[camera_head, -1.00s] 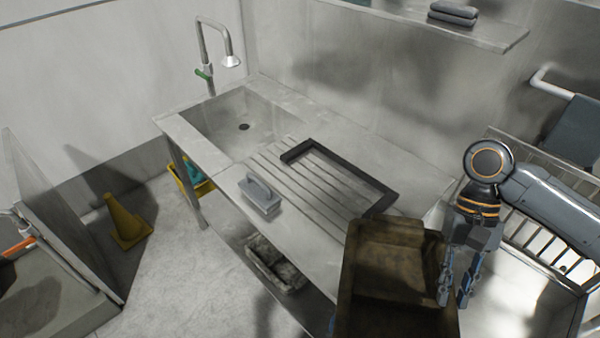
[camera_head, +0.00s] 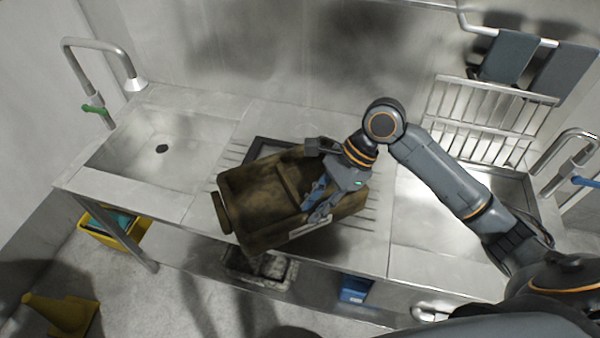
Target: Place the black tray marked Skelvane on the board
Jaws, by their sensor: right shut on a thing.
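A grimy brown-black tray (camera_head: 255,205) with raised sides and a divider is in my right gripper (camera_head: 318,205). A pale label strip (camera_head: 310,227) shows on its near side; I cannot read it. The right gripper is shut on the tray's right part. The tray is over the ribbed draining board (camera_head: 370,215), slightly tilted, and hides much of it. A dark frame (camera_head: 262,146) on the board shows behind the tray. I cannot tell whether the tray touches the board. My left gripper is not in view.
A sink basin (camera_head: 150,150) with a tall tap (camera_head: 95,45) is at left, another basin (camera_head: 460,205) at right under a wire rack (camera_head: 490,120). A blue box (camera_head: 355,288) and grimy tub (camera_head: 260,267) sit below. A yellow cone (camera_head: 60,312) stands on the floor.

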